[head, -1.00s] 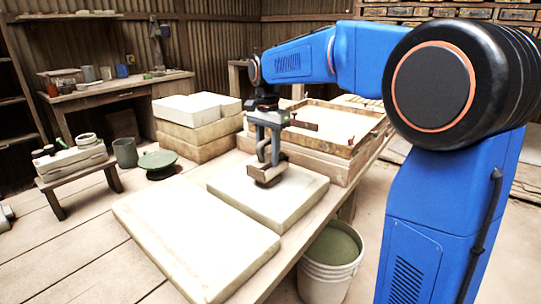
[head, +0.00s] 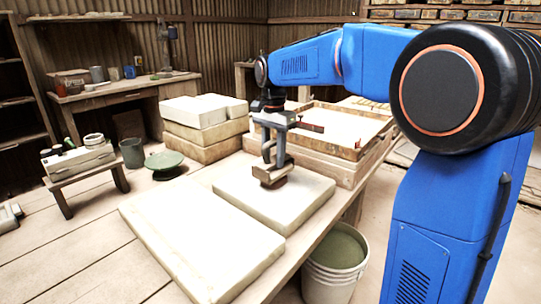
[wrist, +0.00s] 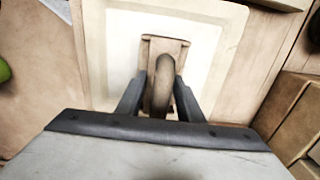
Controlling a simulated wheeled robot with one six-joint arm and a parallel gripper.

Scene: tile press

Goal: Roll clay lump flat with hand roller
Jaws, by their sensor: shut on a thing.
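My gripper (head: 273,152) points down over the nearer-to-back pale slab (head: 312,200) on the bench. It is shut on the hand roller (head: 271,173), a wooden tool with a curved handle. In the wrist view the roller's handle (wrist: 162,88) stands between my two dark fingers (wrist: 159,100). The roller is low over the slab's left half. A small darker brown patch, possibly the clay lump (head: 275,184), shows just under the roller. Most of it is hidden, and I cannot tell how flat it is.
A second pale slab (head: 200,240) lies at the front left of the bench. A shallow wooden-framed tray (head: 345,128) stands behind, with stacked blocks (head: 203,138) to its left. A bucket (head: 335,262) stands on the floor by the bench's right edge.

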